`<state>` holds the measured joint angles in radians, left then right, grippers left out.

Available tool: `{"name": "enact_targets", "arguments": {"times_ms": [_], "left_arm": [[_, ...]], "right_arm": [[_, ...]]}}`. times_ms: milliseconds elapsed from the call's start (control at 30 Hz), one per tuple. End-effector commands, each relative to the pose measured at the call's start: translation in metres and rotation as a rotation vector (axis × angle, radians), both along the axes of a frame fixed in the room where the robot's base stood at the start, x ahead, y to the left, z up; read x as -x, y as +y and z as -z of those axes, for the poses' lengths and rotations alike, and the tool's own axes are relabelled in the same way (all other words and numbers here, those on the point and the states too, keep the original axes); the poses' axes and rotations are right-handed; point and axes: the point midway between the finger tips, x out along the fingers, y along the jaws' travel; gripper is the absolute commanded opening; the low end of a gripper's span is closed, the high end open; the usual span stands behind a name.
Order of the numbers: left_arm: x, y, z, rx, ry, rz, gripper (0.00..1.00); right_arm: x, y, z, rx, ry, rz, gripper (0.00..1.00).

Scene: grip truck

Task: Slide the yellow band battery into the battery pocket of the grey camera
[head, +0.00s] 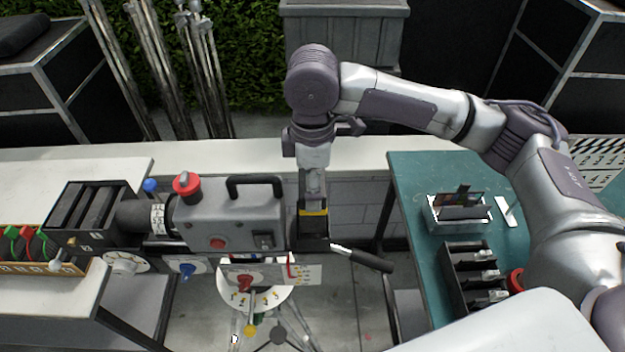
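The grey camera (232,218) sits in the middle left on its support, with a red knob and a black handle on top. A dark battery pocket (310,238) is at its right-hand rear end. The yellow band battery (313,212) stands upright at this pocket, its yellow band showing. I cannot tell how far its lower end is inside. My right gripper (312,178) points straight down from above and appears shut on the upper part of the battery. The fingertips are small and partly merge with the battery. My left gripper is not in view.
A black pan handle (362,260) sticks out right of the camera. A green table (425,262) at right bears a slotted black rack (465,272) and a grey tray (432,212). White counters lie behind and left. A gap separates the camera from the green table.

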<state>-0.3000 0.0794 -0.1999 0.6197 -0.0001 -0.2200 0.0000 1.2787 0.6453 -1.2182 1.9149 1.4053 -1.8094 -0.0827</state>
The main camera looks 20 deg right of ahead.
Motion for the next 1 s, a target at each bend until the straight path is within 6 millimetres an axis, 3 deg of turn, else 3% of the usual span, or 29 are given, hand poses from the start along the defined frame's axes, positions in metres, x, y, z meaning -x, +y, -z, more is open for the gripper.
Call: {"name": "enact_targets", "arguments": {"times_ms": [1000], "left_arm": [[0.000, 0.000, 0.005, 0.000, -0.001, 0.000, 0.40]], "right_arm": [[0.000, 0.000, 0.022, -0.001, 0.000, 0.000, 0.11]]}}
